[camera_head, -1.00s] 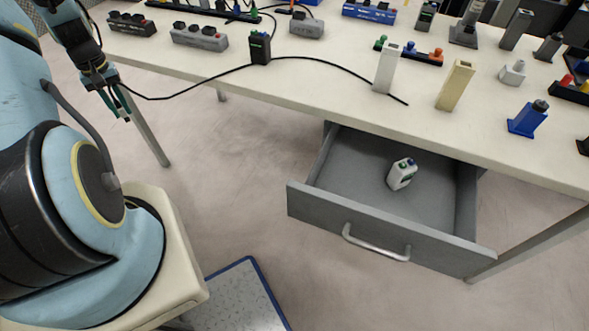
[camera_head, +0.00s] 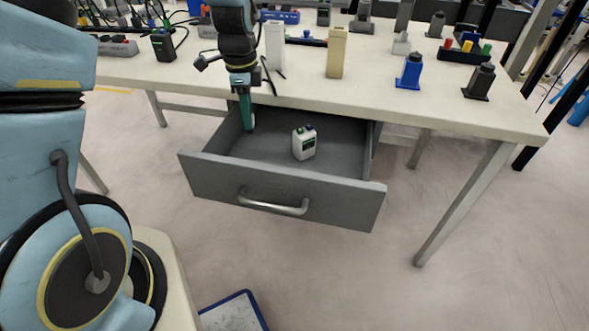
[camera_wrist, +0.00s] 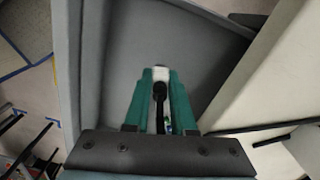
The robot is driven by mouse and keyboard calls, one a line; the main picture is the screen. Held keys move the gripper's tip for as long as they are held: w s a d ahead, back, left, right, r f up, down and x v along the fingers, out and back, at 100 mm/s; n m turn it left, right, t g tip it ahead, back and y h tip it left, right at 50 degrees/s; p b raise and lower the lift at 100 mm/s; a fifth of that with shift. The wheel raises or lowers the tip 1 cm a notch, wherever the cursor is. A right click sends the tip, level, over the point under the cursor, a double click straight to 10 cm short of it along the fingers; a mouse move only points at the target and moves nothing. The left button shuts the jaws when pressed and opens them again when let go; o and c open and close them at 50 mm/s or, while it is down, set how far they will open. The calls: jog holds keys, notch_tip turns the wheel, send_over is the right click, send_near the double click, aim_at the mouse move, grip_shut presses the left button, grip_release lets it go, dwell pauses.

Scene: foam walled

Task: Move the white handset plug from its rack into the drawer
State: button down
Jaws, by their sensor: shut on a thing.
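My gripper (camera_head: 248,125) points down over the left part of the open grey drawer (camera_head: 283,194). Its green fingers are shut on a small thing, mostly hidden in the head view. In the wrist view, a white piece (camera_wrist: 160,74) shows at the fingertips of my gripper (camera_wrist: 160,80), with a dark part and a black cable between the fingers. I take it to be the white handset plug. Grey drawer floor (camera_wrist: 150,38) lies beyond the fingertips. I cannot tell how far above the floor the plug is. Which holder is its rack is unclear.
A white bottle-like item with green tops (camera_head: 304,143) stands in the drawer, right of my gripper. The table edge (camera_head: 400,112) is close behind my arm. White (camera_head: 275,46) and cream (camera_head: 337,52) blocks and a blue holder (camera_head: 410,72) stand on the table.

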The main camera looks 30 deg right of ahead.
jog(key=s+d+f+m, duration=0.1)
jog(key=f, duration=0.1)
jog(key=d+f+m, duration=0.1)
jog(key=d+f, duration=0.1)
jog(key=s+d+f, duration=0.1)
jog(key=d+f, duration=0.1)
jog(key=shift+s+m, duration=0.35)
jog(key=shift+m, duration=0.05)
jog(key=shift+a+f, duration=0.1)
jog(key=shift+f, duration=2.1)
jog(key=shift+f, duration=0.15)
jog(key=c, duration=0.7)
grip_release()
jog(key=shift+c, duration=0.2)
